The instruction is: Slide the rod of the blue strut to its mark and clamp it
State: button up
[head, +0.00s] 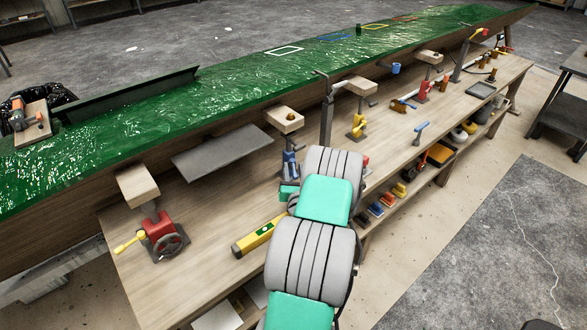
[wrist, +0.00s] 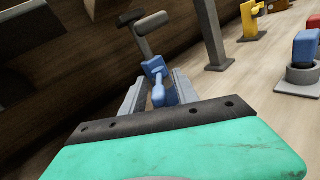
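The blue strut (head: 289,162) stands on the bench beside the green hull, below a wooden block (head: 285,120). My arm hides its lower part in the head view. In the wrist view its blue body (wrist: 153,67) and grey rod (wrist: 143,42) show beyond my gripper. A blue lever-like part (wrist: 160,92) reaches towards me between the fingers. My gripper (wrist: 160,90) is open, with a finger on each side of this part and gaps visible. It also shows as a teal end at the strut in the head view (head: 288,190). I cannot make out the mark.
A red strut (head: 162,232) stands left and a yellow strut (head: 357,125) right. A dark upright post (head: 326,110) is close to the blue strut. A grey sheet (head: 222,153) is left of the strut.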

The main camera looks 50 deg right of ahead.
jog(key=shift+c, duration=0.4)
grip_shut()
dwell(0.9)
